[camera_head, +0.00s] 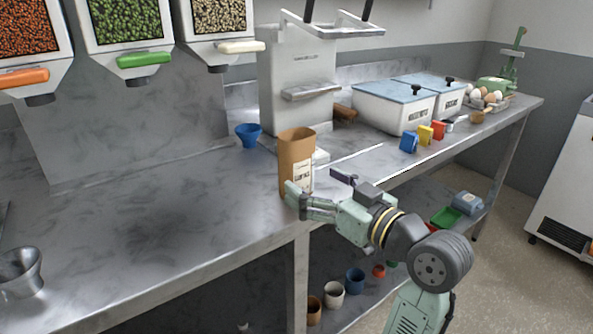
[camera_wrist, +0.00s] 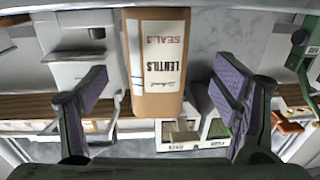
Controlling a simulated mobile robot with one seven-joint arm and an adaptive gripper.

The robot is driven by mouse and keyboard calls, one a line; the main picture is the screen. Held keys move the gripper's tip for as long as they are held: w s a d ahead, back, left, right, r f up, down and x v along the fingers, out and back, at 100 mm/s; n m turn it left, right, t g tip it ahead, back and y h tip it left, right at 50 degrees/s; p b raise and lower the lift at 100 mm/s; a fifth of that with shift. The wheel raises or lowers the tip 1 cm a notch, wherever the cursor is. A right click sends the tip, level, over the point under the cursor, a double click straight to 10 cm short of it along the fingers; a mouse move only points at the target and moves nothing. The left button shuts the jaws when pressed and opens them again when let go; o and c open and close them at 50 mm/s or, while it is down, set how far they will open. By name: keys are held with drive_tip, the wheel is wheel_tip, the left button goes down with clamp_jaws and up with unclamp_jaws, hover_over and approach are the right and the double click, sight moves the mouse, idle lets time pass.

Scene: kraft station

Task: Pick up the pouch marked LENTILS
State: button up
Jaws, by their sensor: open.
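The pouch marked LENTILS (camera_head: 296,150) is a brown kraft bag with a white label, standing upright on the metal counter near its front edge. In the wrist view the pouch (camera_wrist: 158,60) is upside down, and its label reads LENTILS. My gripper (camera_head: 290,199) is at the pouch's lower part in the head view. In the wrist view my gripper (camera_wrist: 160,90) is open, with one purple-padded finger on each side of the pouch and a gap showing on both sides. The far finger is partly hidden in the head view.
A blue funnel cup (camera_head: 249,134) stands behind the pouch, and a white object (camera_head: 321,157) is close beside it. A metal funnel (camera_head: 20,272) stands at the front left. White bins (camera_head: 393,104) are at the right. The counter's left middle (camera_head: 140,215) is clear.

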sight(305, 173)
drive_tip(key=shift+p+x, duration=1)
drive_tip(key=shift+x, duration=2.15)
drive_tip(key=shift+w+d+r, duration=0.1)
drive_tip(key=shift+d+r, duration=0.05)
drive_tip(key=shift+c, duration=0.3)
drive_tip(key=c, duration=1.2)
drive_tip(key=shift+r, duration=0.15)
